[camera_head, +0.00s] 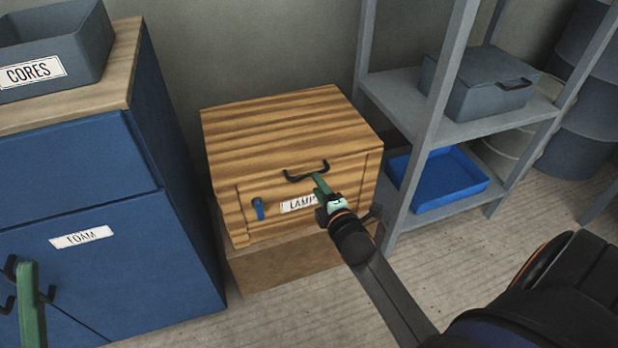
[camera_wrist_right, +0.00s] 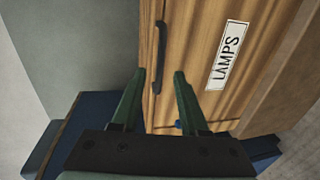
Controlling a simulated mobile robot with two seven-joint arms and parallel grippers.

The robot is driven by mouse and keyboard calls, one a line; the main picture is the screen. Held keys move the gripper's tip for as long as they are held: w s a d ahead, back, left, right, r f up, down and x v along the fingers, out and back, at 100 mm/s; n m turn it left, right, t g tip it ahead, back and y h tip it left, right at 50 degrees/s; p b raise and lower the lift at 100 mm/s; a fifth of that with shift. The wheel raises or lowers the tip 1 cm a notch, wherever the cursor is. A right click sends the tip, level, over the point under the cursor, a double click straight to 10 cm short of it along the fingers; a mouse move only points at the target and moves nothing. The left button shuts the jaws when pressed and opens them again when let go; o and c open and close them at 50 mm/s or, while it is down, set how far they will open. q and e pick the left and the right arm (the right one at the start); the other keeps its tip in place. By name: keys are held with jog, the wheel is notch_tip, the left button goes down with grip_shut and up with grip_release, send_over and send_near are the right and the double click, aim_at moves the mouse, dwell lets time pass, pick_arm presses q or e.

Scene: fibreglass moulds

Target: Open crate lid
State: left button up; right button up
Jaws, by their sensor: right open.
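The wooden crate (camera_head: 290,135) with a LAMPS label (camera_head: 298,204) stands on a low brown block, its lid (camera_head: 285,115) shut. A dark bar handle (camera_head: 306,173) sits at the lid's front edge; it also shows in the right wrist view (camera_wrist_right: 160,55). A blue latch-like piece (camera_head: 258,208) is on the crate's front. My right gripper (camera_head: 320,184) is open at the handle. In the right wrist view its green fingertips (camera_wrist_right: 160,75) appear on either side of the handle's near end; contact is unclear. A green finger of my left gripper (camera_head: 30,300) shows at the lower left.
A blue cabinet (camera_head: 185,170) with a FOAM label and a grey CORES bin (camera_head: 60,45) on top stands left of the crate. A grey shelf rack (camera_head: 440,110) with a grey box (camera_head: 480,85) and a blue tray (camera_head: 440,180) stands close on the right.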

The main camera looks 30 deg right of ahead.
aim_at(310, 173)
jog(key=shift+b+x, duration=0.95)
jog(key=shift+x, duration=2.35)
jog(key=shift+c, duration=0.4)
grip_shut()
jog(key=shift+a, duration=0.1)
